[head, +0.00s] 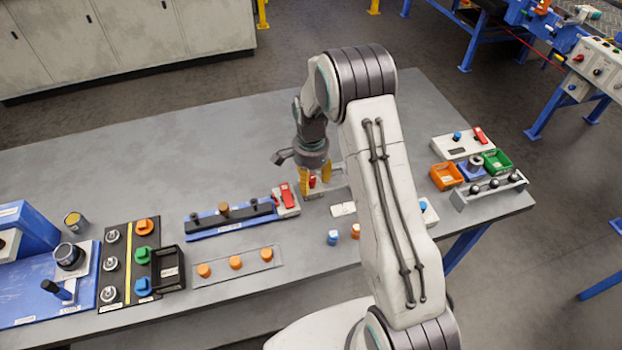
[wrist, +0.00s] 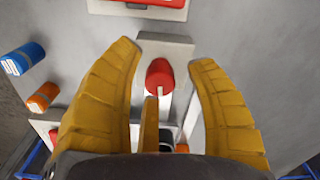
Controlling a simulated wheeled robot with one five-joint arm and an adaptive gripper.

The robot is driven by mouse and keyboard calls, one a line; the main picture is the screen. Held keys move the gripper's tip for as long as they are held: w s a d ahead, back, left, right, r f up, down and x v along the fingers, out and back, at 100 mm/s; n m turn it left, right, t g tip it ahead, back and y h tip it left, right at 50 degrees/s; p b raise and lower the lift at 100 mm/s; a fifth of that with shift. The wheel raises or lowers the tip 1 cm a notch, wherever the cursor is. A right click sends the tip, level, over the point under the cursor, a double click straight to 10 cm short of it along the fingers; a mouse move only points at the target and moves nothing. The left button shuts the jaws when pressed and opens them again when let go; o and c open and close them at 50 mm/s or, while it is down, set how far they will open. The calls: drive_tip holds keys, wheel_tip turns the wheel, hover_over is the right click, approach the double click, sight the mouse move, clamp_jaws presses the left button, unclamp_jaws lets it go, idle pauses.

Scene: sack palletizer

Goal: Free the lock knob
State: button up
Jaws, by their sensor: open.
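A red knob (wrist: 160,76) with a white pointer line sits on a light grey plate (wrist: 178,48) in the wrist view. It looks like the lock knob. My gripper (wrist: 164,54) is open, with one yellow finger on each side of the knob and clear gaps between. In the head view my gripper (head: 315,184) points down over the same spot, and a bit of red knob (head: 312,181) shows between the fingers.
A blue rail fixture with a red-handled end (head: 287,197) stands left of my gripper. Small blue (head: 333,237) and orange (head: 355,231) cylinders lie in front. Orange (head: 446,176) and green (head: 497,161) bins stand at right. The table's back left is clear.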

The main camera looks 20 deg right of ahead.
drive_tip(key=shift+f, duration=0.35)
drive_tip(key=shift+c, duration=0.4)
clamp_jaws()
